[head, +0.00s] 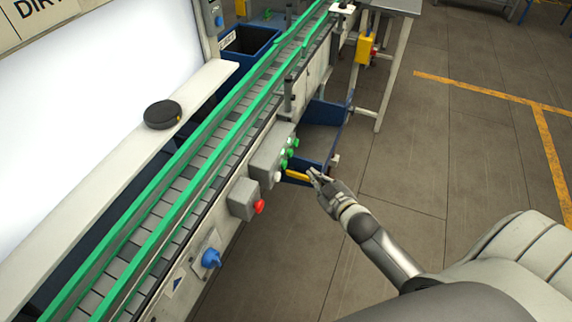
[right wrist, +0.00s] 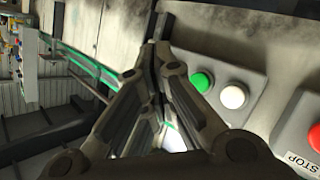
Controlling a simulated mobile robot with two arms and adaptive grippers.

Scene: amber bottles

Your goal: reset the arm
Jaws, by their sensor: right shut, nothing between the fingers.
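My right arm comes in from the lower right in the head view. My right gripper (head: 313,174) is shut and empty, in front of the conveyor's side, close to the control box (head: 273,152) with green and white buttons. In the right wrist view the fingers of this gripper (right wrist: 157,52) come together, with nothing between them. A green button (right wrist: 202,82) and a white button (right wrist: 233,96) show just right of the fingers there. My left gripper is in neither view. No amber bottle shows.
The conveyor (head: 190,165) with green rails runs diagonally and is empty where seen. A red stop button (head: 259,206) and a blue knob (head: 211,258) stick out from its side. A dark round object (head: 162,114) sits on the white ledge. Open floor (head: 420,150) lies to the right.

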